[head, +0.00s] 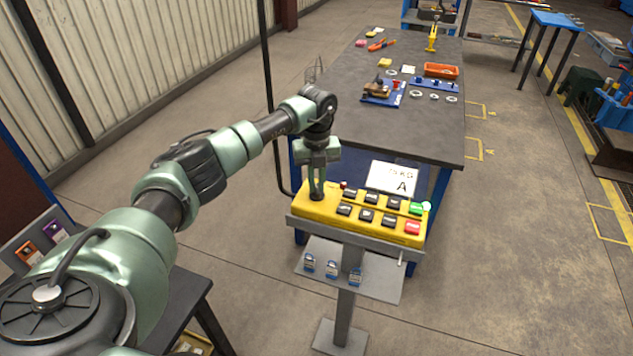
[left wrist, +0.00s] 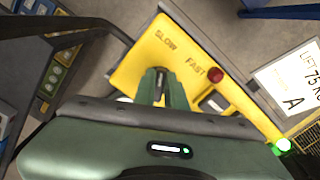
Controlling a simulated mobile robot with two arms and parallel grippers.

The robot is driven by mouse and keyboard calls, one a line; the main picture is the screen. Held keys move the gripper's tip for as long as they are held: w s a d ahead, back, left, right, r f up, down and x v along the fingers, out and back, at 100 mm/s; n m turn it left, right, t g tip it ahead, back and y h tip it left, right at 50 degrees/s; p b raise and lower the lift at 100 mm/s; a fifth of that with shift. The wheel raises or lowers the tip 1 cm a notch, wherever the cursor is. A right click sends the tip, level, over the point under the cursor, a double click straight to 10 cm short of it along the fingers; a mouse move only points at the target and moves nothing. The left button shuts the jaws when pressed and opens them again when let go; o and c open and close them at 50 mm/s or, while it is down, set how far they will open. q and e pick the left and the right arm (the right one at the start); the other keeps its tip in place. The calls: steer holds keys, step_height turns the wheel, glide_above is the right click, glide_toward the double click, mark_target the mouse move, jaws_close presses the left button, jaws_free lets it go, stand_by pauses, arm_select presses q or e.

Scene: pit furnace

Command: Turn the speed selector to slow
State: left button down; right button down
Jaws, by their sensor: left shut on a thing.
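A yellow control box (head: 366,213) sits on a grey post, with several black buttons, a green one and a red one. My left gripper (head: 317,193) points down at the left end of the box, shut on the dark speed selector (left wrist: 161,77). Its fingers cover most of the selector, so I cannot tell where it points. In the left wrist view, the words SLOW (left wrist: 166,41) and FAST (left wrist: 195,68) are printed on the yellow face (left wrist: 140,58) beside the selector. My right gripper is not in view.
A small red knob (left wrist: 215,74) stands close to the fingers. A white sign (head: 393,178) stands behind the box. A shelf with several padlocks (head: 331,268) hangs below. A dark workbench (head: 400,125) with tools is behind.

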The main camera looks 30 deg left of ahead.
mark_target(317, 186)
arm_select(q)
steer(key=c, duration=1.5)
jaws_free()
steer(key=shift+o, duration=0.2)
steer(key=shift+r, duration=0.15)
steer(key=shift+r+b, duration=0.3)
steer(key=shift+r, duration=0.1)
step_height(317, 186, up, 5)
steer(key=shift+r+b, duration=0.2)
steer(key=shift+b, duration=0.6)
steer(key=shift+r, duration=0.7)
